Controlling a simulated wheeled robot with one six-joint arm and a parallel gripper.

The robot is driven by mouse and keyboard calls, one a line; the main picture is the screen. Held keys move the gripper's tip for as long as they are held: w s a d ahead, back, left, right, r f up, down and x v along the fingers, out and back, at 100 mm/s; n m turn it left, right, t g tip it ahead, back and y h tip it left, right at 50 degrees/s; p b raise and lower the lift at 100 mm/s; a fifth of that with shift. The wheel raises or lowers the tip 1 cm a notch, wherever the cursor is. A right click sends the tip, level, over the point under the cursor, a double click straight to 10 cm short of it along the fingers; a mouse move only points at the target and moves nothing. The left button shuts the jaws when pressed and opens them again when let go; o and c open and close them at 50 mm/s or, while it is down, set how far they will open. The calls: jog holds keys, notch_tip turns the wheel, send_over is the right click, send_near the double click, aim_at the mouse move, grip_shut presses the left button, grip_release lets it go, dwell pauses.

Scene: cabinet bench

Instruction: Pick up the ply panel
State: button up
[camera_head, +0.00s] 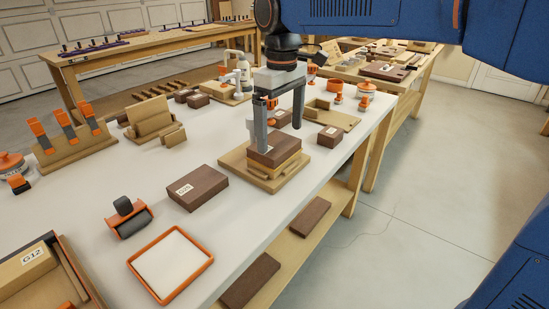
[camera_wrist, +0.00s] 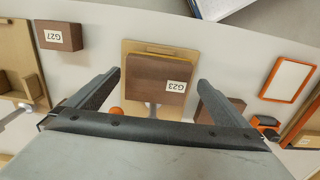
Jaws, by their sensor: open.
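A dark brown block labelled G23 (camera_wrist: 150,72) lies flat on top of a stack in the wrist view; it also shows in the head view (camera_head: 277,146). Under it is a yellowish wooden layer (camera_head: 284,165), likely the ply panel, mostly hidden by the block. The stack sits on a light wooden base board (camera_head: 239,165) with a small raised strip at its front. My gripper (camera_head: 280,139) is open and points down over the stack, one finger at each side of the block. In the wrist view its fingers (camera_wrist: 159,79) are apart with nothing clamped between them.
A brown labelled box (camera_head: 197,187) lies left of the board, with an orange-rimmed tray (camera_head: 171,264) in front. A small brown block (camera_head: 329,136) stands close on the right. Wooden fixtures stand behind. The bench's front edge is near the board.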

aim_at(281, 146)
jog(key=shift+w+d+f, duration=0.1)
jog(key=shift+f, duration=3.15)
jog(key=c, duration=0.9)
